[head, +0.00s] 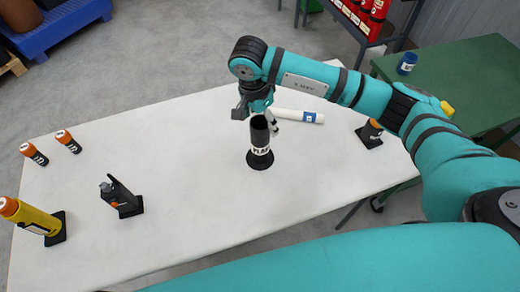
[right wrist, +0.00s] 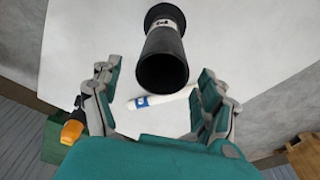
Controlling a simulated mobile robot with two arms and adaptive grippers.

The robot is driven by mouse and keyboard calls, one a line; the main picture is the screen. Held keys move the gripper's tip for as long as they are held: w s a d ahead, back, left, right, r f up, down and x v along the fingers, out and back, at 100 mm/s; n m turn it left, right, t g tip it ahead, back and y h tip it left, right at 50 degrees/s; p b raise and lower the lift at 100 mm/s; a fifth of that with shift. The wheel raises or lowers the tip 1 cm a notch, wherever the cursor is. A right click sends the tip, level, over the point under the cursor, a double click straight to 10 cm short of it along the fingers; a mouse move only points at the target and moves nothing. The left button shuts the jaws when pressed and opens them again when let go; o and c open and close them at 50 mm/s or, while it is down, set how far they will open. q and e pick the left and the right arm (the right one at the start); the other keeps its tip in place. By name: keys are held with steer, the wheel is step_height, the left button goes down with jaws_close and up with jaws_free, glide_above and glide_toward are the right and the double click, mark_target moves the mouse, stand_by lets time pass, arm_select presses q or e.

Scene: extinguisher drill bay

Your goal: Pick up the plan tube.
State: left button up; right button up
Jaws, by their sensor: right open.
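The plan tube is most likely the white tube (head: 298,115) with a blue label, lying flat on the white table just right of my right gripper (head: 259,115). In the right wrist view the white tube (right wrist: 172,97) shows between the fingers, partly hidden at one end by the right finger. My right gripper (right wrist: 157,82) is open, with nothing seen held. A black flared cone (head: 260,150) with a white label stands upright close to the gripper, and it looms in the right wrist view (right wrist: 164,50). My left gripper is not in view.
The white table (head: 200,190) also bears orange-capped cylinders (head: 35,153), a yellow cylinder (head: 33,216), a black device (head: 120,196) and an orange-topped black item (head: 370,133). A green table (head: 460,75) stands at right. The table's front middle is clear.

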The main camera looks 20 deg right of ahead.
mark_target(260, 142)
steer(key=shift+f, duration=0.5)
step_height(260, 142, down, 5)
steer(key=shift+w+d+r+p, duration=0.1)
steer(key=shift+r+p, duration=0.05)
steer(key=shift+p, duration=0.9)
steer(key=c, duration=0.9)
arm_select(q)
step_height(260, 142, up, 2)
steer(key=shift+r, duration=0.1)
arm_select(e)
steer(key=shift+r, duration=0.1)
jaws_close()
